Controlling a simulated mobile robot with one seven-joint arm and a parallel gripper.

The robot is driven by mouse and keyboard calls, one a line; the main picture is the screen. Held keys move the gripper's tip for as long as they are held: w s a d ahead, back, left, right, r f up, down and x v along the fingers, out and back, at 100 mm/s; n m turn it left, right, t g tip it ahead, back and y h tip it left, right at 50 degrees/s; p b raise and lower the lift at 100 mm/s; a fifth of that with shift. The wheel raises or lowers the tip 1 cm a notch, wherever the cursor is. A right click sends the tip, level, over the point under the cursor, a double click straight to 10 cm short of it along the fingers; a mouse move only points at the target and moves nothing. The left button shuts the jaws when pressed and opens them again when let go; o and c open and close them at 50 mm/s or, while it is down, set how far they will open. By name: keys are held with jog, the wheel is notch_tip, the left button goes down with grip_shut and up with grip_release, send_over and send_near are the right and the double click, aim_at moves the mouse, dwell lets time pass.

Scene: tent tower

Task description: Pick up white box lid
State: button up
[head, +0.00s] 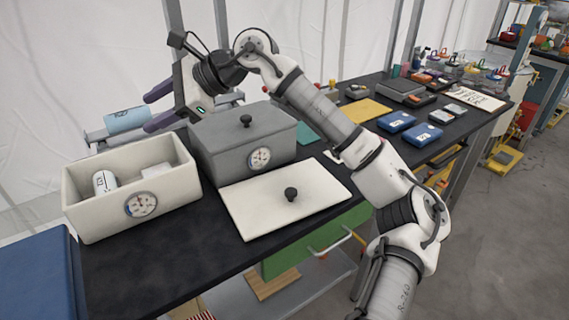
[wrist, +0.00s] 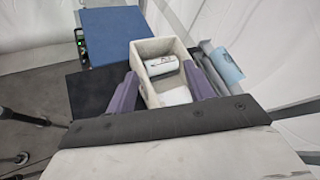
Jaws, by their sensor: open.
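The white box lid (head: 262,203) lies flat on the black table, in front of the grey box. It is a cream-white panel with a black round knob (head: 291,194) on top. The open white box (head: 170,199) stands to its left, with a gauge on its front and a white cylinder (head: 104,182) and a pale block inside; it also shows in the wrist view (wrist: 153,48). My gripper (head: 152,109) is open and empty, raised behind the boxes and pointing left. Its fingers frame the white box in the wrist view. The lid is not visible there.
A grey box (head: 221,144) with its knobbed lid on stands right behind the white lid. A blue box (head: 40,282) is at the front left. A pale blue roll (head: 127,119) lies behind the boxes. Blue cases (head: 423,134) sit farther along the table. The table's front strip is bare.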

jog(key=w+d+f+t+h, duration=0.1)
jog(key=w+d+f+h, duration=0.15)
jog(key=d+f, duration=0.2)
jog(key=w+d+f+t+h, duration=0.1)
jog(key=w+d+f+h, duration=0.1)
jog(key=d+f+h, duration=0.3)
jog(key=h+p, duration=0.1)
jog(key=h, duration=0.4)
send_over(291, 191)
jog(key=shift+m+g, duration=0.3)
jog(key=shift+g, duration=0.1)
jog(key=f, duration=0.7)
jog(key=shift+w, duration=0.4)
jog(key=shift+s+f+p, duration=0.2)
jog(key=shift+f+p, duration=0.45)
jog(key=shift+f, duration=0.8)
jog(key=shift+s+f+p, duration=0.15)
jog(key=shift+f+p, duration=0.5)
jog(key=shift+f, duration=0.75)
grip_shut()
